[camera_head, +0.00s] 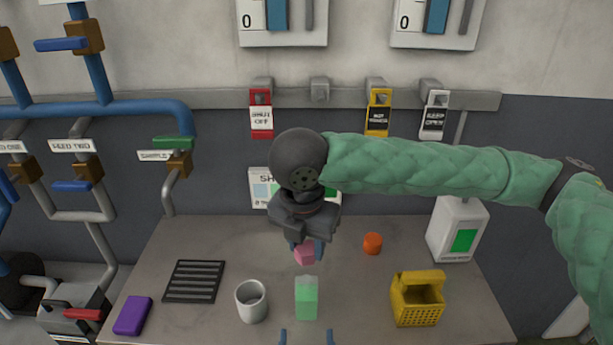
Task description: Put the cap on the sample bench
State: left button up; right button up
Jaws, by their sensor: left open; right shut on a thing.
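My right gripper (306,248) reaches in from the right and points down over the bench. It is shut on a small pink piece, which looks like the cap (304,256). The cap is behind a clear container with green liquid (306,300), and its upper part is hidden by the gripper. I cannot tell whether the cap touches the bench. The grey sample bench (200,245) fills the lower middle. My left gripper (306,336) shows only its two fingertips at the bottom edge, apart and empty, just in front of the container.
On the bench are a dark slotted mat (194,281), a purple block (132,315), a white cup (251,301), an orange knob-like piece (372,243), a yellow basket (417,300) and a white canister (457,229). Blue and grey pipes (120,108) stand left. Tags hang from the wall rail (210,99).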

aim_at(359, 312)
jog(key=k, duration=1)
